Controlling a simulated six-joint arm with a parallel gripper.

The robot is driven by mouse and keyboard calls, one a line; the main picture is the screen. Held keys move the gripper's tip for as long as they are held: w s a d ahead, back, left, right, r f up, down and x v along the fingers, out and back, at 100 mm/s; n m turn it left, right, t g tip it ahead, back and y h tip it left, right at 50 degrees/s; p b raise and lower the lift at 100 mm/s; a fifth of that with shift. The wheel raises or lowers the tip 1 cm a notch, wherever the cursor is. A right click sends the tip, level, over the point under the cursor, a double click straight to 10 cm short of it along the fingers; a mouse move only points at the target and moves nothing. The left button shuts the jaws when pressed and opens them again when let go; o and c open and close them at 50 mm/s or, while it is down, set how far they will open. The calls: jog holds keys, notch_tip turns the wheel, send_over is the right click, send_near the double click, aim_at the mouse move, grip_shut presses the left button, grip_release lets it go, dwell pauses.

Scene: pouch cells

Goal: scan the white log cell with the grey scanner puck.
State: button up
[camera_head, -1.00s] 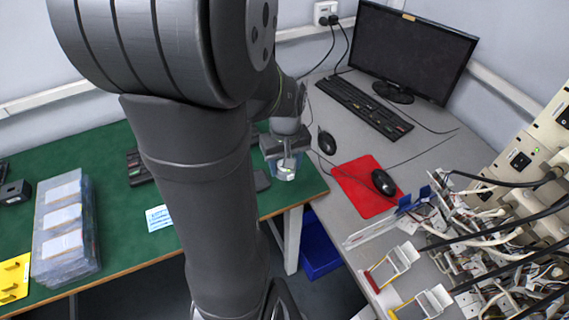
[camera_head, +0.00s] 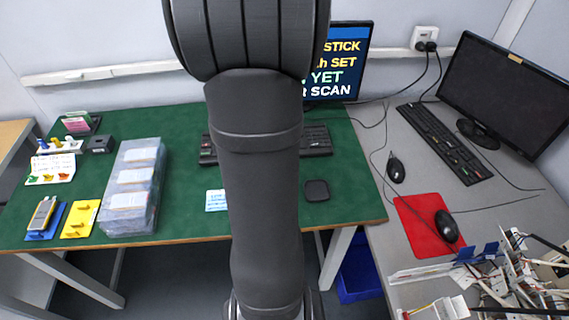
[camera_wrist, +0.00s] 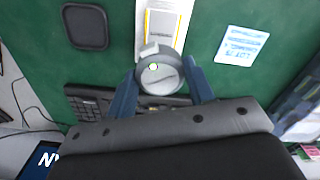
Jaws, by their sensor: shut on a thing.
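In the wrist view my gripper (camera_wrist: 160,85) is shut on the round grey scanner puck (camera_wrist: 160,70), which shows a small green light on its face. Beyond the puck in that view, a white cell with a yellow-edged panel (camera_wrist: 163,22) appears on the green table. The puck overlaps the cell's near end in the picture; I cannot tell whether they touch or what gap lies between. In the head view my arm hides the gripper, the puck and this cell.
A dark square pad (camera_head: 317,190) and a light blue printed card (camera_head: 215,200) lie on the green table. A clear box of white-labelled packs (camera_head: 110,215), a yellow tray (camera_head: 80,218) and a blue tray (camera_head: 43,235) are at left. A black keyboard (camera_head: 316,139) and lit screen (camera_head: 350,60) stand behind.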

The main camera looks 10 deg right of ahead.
jog(key=shift+f, duration=2.3)
jog(key=shift+r, duration=0.1)
jog(key=shift+r, duration=2.95)
jog(key=w+a+f+m, duration=0.2)
jog(key=w, duration=0.5)
jog(key=w+a+f+m, duration=0.1)
jog(key=w+m, duration=0.2)
jog(key=w, duration=0.4)
jog(key=s+d+r+m, duration=0.1)
jog(key=s+d+r, duration=0.2)
jog(key=s+d, duration=2)
jog(key=w+a+f, duration=0.4)
jog(key=w, duration=0.1)
jog(key=w+a+f, duration=0.2)
jog(key=w+a, duration=0.1)
jog(key=shift+w+f, duration=0.25)
jog(key=shift+f, duration=2.1)
